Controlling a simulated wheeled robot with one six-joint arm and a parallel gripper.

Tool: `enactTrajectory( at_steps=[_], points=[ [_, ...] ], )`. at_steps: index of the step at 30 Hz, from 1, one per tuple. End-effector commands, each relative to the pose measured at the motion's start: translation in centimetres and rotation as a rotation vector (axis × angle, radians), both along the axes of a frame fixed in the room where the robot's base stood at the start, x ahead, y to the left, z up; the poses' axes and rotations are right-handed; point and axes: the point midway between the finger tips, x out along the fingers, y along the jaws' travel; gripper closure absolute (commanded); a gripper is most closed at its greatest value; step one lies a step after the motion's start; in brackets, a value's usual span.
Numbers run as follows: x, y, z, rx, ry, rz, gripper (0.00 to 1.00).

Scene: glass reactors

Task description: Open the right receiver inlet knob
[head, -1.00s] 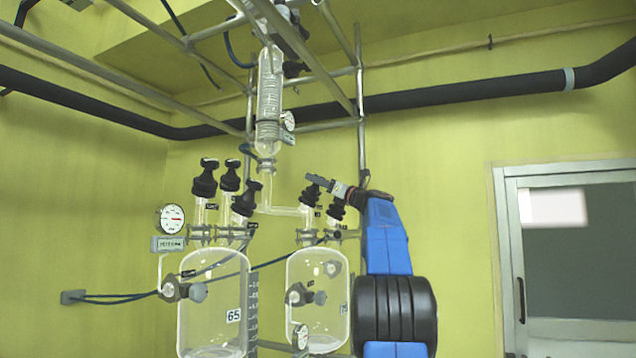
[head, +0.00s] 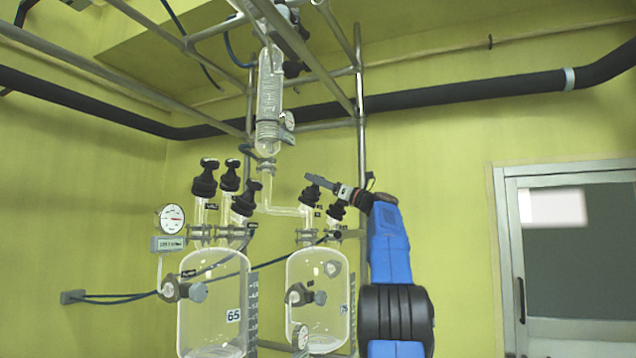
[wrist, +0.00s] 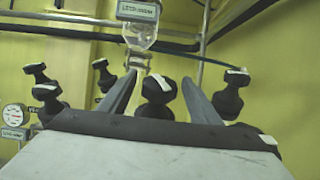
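The right receiver (head: 318,262) is a clear glass vessel with two black knobs on top. Its left knob (head: 310,195) is partly hidden by my gripper (head: 318,181); its right knob (head: 337,210) stands just below my wrist. Which of them is the inlet knob is not marked legibly. In the wrist view my gripper (wrist: 160,95) is open, one finger on each side of a black knob (wrist: 158,88) with a white mark on top. Whether the fingers touch that knob I cannot tell. Another black knob (wrist: 232,95) stands outside the right finger.
The left receiver (head: 215,290) carries several black knobs (head: 205,178) and a gauge (head: 171,219). A glass column (head: 269,100) hangs above, with a glass pipe leading to the right receiver. A metal frame post (head: 361,130) rises close behind my wrist. Free room lies to the right.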

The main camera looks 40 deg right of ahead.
Motion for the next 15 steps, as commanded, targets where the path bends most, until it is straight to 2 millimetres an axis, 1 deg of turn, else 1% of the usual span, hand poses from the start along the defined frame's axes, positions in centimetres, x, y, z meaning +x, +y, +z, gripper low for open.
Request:
enactTrajectory(
  at_steps=[5, 8, 11, 15],
  points=[
    [-0.1, 0.0, 0.0, 0.000, 0.000, 0.000, 0.43],
    [-0.6, -0.2, -0.2, 0.000, 0.000, -0.001, 0.43],
    [-1.6, -0.7, -0.7, 0.002, 0.002, -0.002, 0.43],
    [-3.8, -1.6, -1.9, 0.002, 0.001, -0.003, 0.43]
  ],
)
